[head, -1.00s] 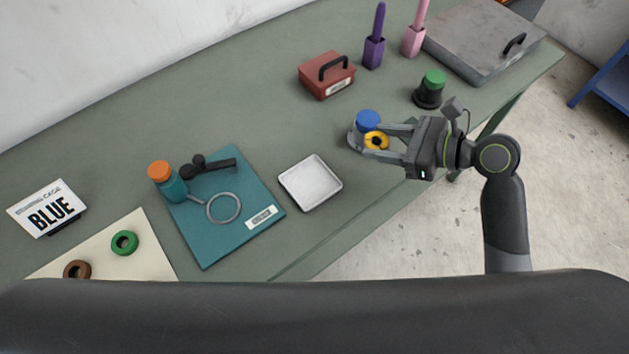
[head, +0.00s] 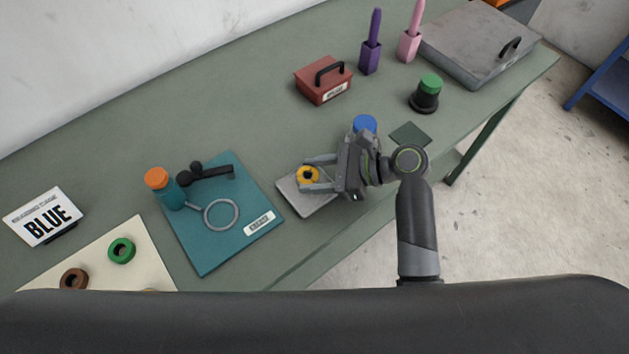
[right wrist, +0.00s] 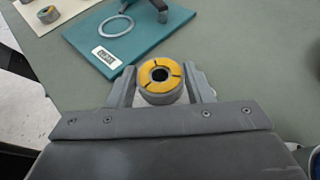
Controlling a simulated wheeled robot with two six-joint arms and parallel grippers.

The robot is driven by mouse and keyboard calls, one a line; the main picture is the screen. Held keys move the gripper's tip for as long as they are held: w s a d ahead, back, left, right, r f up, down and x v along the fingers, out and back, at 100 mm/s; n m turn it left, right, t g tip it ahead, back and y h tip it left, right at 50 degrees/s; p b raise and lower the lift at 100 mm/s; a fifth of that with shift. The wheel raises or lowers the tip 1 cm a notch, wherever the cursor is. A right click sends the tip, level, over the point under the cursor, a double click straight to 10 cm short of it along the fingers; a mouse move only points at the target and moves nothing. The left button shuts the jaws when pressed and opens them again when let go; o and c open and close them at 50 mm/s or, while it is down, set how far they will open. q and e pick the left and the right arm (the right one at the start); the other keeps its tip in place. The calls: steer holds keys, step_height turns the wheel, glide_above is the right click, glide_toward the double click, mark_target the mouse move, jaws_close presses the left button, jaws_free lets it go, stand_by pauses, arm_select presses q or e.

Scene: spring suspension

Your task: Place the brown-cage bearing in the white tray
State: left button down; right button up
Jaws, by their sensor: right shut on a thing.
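My right gripper (head: 318,181) is shut on a bearing with a yellow-orange cage (head: 307,175), held over the white tray (head: 304,205). The gripper hides part of the tray. In the right wrist view, the yellow-caged bearing (right wrist: 160,80) sits between the two fingers, its ring face showing. The brown-cage bearing (head: 74,279) lies on the cream mat (head: 105,262) at the lower left, beside a green-cage bearing (head: 121,250). My left gripper is not in view.
A teal mat (head: 205,255) with a metal ring, a black tool and an orange-capped bottle lies left of the tray. A sign reading BLUE (head: 43,216) stands far left. A blue-topped container (head: 364,124), red box (head: 323,80) and green-topped container (head: 426,94) stand behind.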

steer(key=shift+f, duration=1.75)
steer(key=o, duration=1.1)
steer(key=shift+f, duration=0.1)
steer(key=b+v, duration=0.1)
steer(key=v, duration=1.1)
